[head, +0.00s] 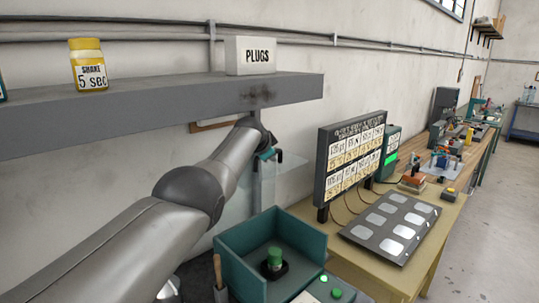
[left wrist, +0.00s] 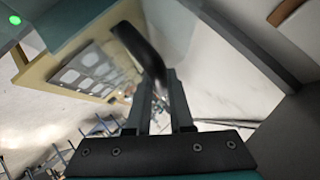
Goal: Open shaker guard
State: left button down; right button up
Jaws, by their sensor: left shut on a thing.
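The shaker is a teal open-topped box (head: 232,262) at the bottom middle of the head view, with a green-topped part (head: 274,258) inside. A clear guard panel (head: 284,182) stands above and behind it, faint against the wall. Its black curved handle (head: 281,157) is at the panel's upper part; the handle also shows in the left wrist view (left wrist: 138,47). My left gripper (head: 268,153) is shut on the handle, with its fingers (left wrist: 158,85) around the handle's end. The arm hides part of the panel's surroundings. My right gripper is out of view.
A grey shelf (head: 150,107) with a yellow-capped jar (head: 88,66) and a PLUGS box (head: 250,56) runs above my left arm. A sign board (head: 350,158) and grey tray (head: 390,226) stand on the wooden table right of the shaker. Green buttons (head: 336,293) sit at its front.

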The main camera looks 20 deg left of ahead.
pick_arm(q)
jog(key=shift+a, duration=0.1)
dwell(0.3)
jog(key=c, duration=0.8)
grip_release()
jog(key=shift+s+r, duration=0.15)
jog(key=shift+r, duration=0.05)
jog(key=shift+s+r, duration=0.15)
jog(key=shift+s, duration=0.05)
jog(key=shift+v, duration=0.85)
jog(key=b+v, duration=0.3)
jog(key=v, duration=0.9)
jog(key=shift+s, duration=0.3)
jog(key=shift+s, duration=0.1)
